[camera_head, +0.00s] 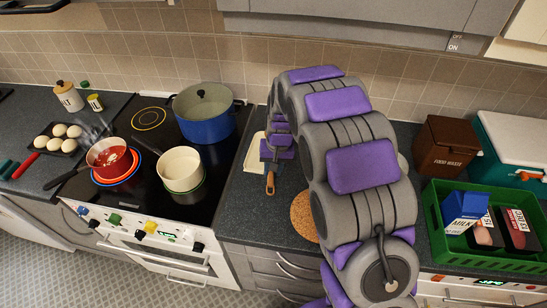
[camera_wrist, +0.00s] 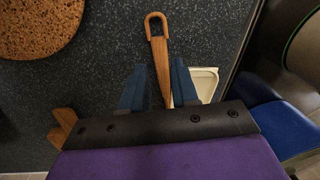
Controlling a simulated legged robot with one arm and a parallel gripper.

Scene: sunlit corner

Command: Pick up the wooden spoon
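The wooden spoon (camera_wrist: 160,60) lies on the dark countertop, its looped handle end pointing away from my gripper in the wrist view. In the head view its brown handle end (camera_head: 270,184) shows just below my gripper (camera_head: 276,164). In the wrist view my gripper (camera_wrist: 158,88) is open, with a blue finger on each side of the spoon's handle. A gap shows between the left finger and the handle; the right finger is very near it, and I cannot tell if they touch.
A pale tray (camera_head: 254,154) lies beside my gripper. A round cork mat (camera_head: 304,216) is near the counter edge. The stove to the left holds a blue pot (camera_head: 204,124), a cream pot (camera_head: 182,170) and a red pan (camera_head: 108,158). A green crate (camera_head: 437,225) stands right.

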